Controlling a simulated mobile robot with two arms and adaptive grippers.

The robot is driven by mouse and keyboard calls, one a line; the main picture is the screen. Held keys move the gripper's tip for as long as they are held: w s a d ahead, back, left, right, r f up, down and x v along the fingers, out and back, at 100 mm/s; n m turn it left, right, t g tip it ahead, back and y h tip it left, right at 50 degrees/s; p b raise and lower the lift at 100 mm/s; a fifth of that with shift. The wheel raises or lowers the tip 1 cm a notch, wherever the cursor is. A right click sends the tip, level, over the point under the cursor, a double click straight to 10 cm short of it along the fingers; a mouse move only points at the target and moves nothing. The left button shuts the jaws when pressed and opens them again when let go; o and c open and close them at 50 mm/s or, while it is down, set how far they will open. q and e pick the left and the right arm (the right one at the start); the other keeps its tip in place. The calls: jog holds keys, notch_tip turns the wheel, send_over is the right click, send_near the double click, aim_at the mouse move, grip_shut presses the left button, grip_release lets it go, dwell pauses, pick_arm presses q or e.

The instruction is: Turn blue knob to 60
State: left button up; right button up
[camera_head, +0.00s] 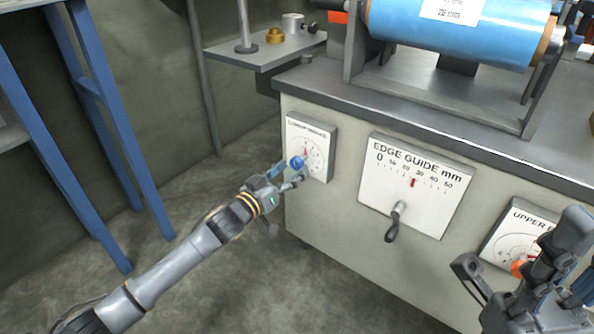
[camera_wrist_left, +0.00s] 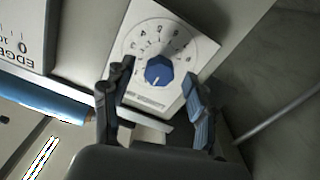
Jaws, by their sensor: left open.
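The blue knob (camera_head: 297,162) sits on a white dial plate (camera_head: 318,149) on the machine's front, at the left end. It shows faceted in the left wrist view (camera_wrist_left: 158,70), with a white pointer mark on the side towards the plate's printed title. The scale numbers are too small to read surely. My left gripper (camera_head: 290,178) is open in front of the knob. In the left wrist view its fingers (camera_wrist_left: 155,103) stand apart, one on each side of the knob, with no clear contact. My right gripper (camera_head: 520,260) is at the lower right; its finger opening is unclear.
An edge guide panel (camera_head: 424,170) with a dark lever (camera_head: 394,224) is right of the dial. An orange knob (camera_head: 518,267) is partly hidden by my right gripper. A blue roll (camera_head: 455,30) lies on top. A blue frame (camera_head: 95,90) stands left; floor between is clear.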

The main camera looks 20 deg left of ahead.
aim_at(295, 167)
pick_arm(q)
jog(key=shift+b+x, duration=0.4)
jog(key=shift+x, duration=1.2)
jog(key=c, duration=1.2)
